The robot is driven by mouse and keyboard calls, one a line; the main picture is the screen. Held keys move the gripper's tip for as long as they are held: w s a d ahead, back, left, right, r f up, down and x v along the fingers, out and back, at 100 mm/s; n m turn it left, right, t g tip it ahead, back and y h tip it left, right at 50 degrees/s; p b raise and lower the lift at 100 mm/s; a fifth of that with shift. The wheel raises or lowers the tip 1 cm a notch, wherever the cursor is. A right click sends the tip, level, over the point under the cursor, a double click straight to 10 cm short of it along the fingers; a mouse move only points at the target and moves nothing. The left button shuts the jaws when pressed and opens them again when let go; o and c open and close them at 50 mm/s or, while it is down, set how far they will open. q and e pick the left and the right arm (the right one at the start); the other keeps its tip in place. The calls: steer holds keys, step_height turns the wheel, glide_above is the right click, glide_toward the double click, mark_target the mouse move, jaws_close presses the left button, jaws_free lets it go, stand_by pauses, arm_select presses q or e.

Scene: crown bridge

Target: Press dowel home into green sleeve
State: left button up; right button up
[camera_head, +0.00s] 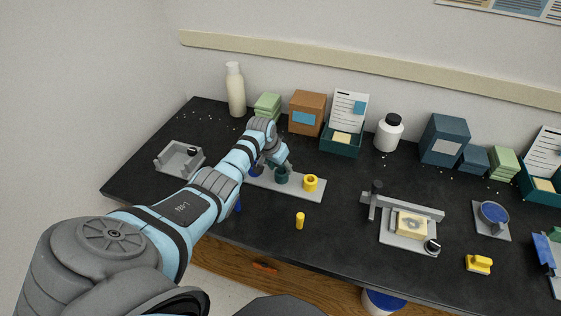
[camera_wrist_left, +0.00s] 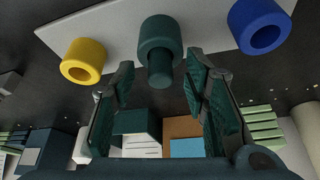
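The green sleeve (camera_head: 282,177) stands on a light grey plate (camera_head: 318,194), between a blue sleeve (camera_head: 256,171) and a yellow sleeve (camera_head: 311,183). In the left wrist view a dark green dowel (camera_wrist_left: 159,71) sticks part way out of the green sleeve (camera_wrist_left: 158,36). My left gripper (camera_head: 280,163) is over the green sleeve. Its two fingers (camera_wrist_left: 160,80) are apart, one on each side of the dowel, with gaps visible. The head view hides the dowel behind the gripper. My right gripper is not in view.
A yellow dowel (camera_head: 300,220) stands in front of the plate. A blue peg (camera_head: 238,206) shows beside my left arm. A grey fixture (camera_head: 408,210) is to the right, and a grey tray (camera_head: 180,158) to the left. Boxes and bottles line the back wall.

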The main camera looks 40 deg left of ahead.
arm_select(q)
steer(key=v, duration=1.2)
